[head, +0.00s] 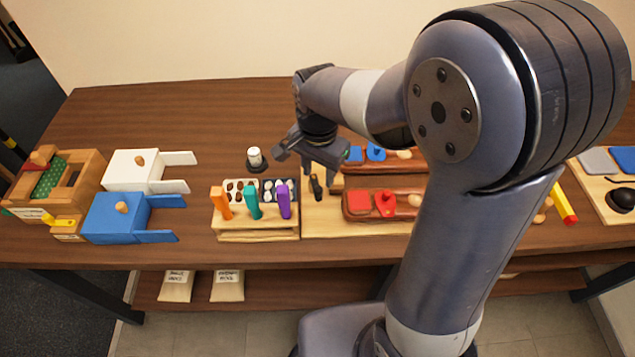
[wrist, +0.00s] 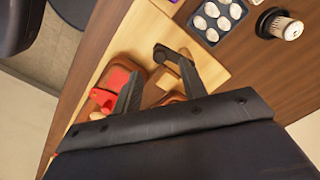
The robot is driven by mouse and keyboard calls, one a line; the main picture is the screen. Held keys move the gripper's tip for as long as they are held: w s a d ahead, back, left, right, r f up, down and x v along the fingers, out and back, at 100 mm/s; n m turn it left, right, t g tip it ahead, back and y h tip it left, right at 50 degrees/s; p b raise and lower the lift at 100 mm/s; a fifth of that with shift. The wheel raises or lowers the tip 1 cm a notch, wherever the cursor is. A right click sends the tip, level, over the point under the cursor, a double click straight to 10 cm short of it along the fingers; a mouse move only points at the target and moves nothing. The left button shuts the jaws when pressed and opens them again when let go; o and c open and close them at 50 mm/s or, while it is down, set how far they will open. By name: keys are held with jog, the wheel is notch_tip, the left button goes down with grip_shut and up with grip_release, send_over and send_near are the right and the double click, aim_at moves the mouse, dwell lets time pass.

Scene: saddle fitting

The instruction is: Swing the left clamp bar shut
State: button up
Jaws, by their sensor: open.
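A dark upright piece with a rounded knob (head: 316,186), apparently the left clamp bar, stands at the left end of the pale wooden board (head: 322,222). In the wrist view its dark round end (wrist: 160,51) shows beside a pale wooden block, close to my fingertips; how far it is swung cannot be told. My gripper (head: 305,158) hangs just above and behind it in the head view. In the wrist view my gripper (wrist: 158,78) has its two fingers spread with nothing held between them. Contact with the bar cannot be made out.
Brown saddle-shaped pieces with a red pad (head: 359,202) and a blue pad (head: 375,152) lie right of the clamp. A tool rack (head: 258,236) with coloured handles stands to the left. A white-topped knob (head: 254,157) stands behind it. My arm hides the board's right part.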

aim_at(318, 188)
notch_tip(318, 188, down, 6)
jog(key=shift+f, duration=0.1)
jog(key=shift+c, duration=0.2)
grip_shut()
dwell(0.3)
